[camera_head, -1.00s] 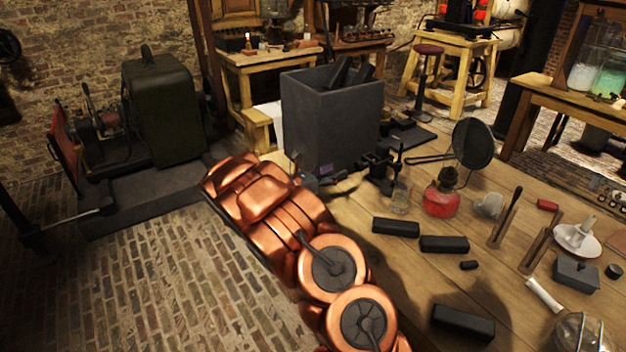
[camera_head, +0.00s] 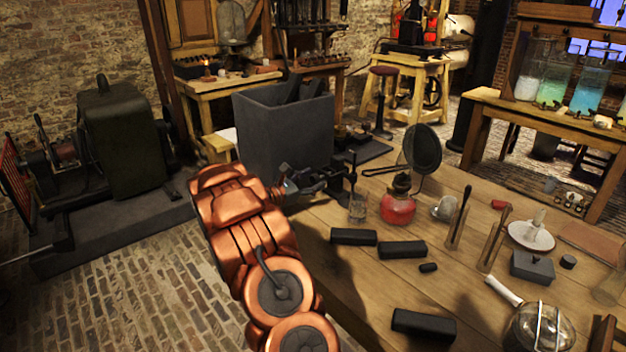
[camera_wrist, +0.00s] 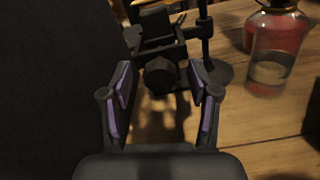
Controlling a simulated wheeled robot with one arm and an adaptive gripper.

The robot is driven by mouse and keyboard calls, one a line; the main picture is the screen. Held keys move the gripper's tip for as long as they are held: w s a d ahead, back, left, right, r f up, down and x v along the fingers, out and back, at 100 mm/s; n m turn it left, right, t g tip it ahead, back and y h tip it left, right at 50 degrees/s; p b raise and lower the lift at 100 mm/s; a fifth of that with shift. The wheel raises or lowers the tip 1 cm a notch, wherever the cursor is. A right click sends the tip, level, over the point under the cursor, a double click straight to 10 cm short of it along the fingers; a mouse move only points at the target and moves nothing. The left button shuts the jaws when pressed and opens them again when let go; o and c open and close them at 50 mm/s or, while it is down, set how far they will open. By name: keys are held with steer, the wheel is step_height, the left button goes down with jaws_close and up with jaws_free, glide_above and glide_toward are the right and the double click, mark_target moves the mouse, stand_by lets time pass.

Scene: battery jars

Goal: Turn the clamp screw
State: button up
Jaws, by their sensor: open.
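The clamp is a dark metal stand-like piece (camera_head: 338,178) on the wooden bench, beside the big grey bin. In the wrist view, a dark round knob (camera_wrist: 160,74), which looks like the clamp screw's head, faces me below the clamp's blocky body (camera_wrist: 156,28). My gripper (camera_wrist: 160,92) is open, its purple-padded fingers to the left and right of the knob. The knob appears just beyond the fingertips; I cannot tell whether they touch it. In the head view my gripper (camera_head: 288,188) is small and partly hidden by my copper arm.
The grey bin (camera_head: 270,140) stands close on the left of the clamp. A glass (camera_head: 357,208), a red bottle (camera_head: 398,206) and a round dark mesh pan (camera_head: 423,148) stand to its right. Black blocks (camera_head: 402,249) lie nearer on the bench (camera_head: 345,275).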

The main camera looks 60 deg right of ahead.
steer(key=shift+s+d, duration=0.1)
steer(key=shift+d, duration=0.35)
jaws_close()
steer(key=shift+r+p, duration=0.1)
steer(key=shift+p, duration=0.2)
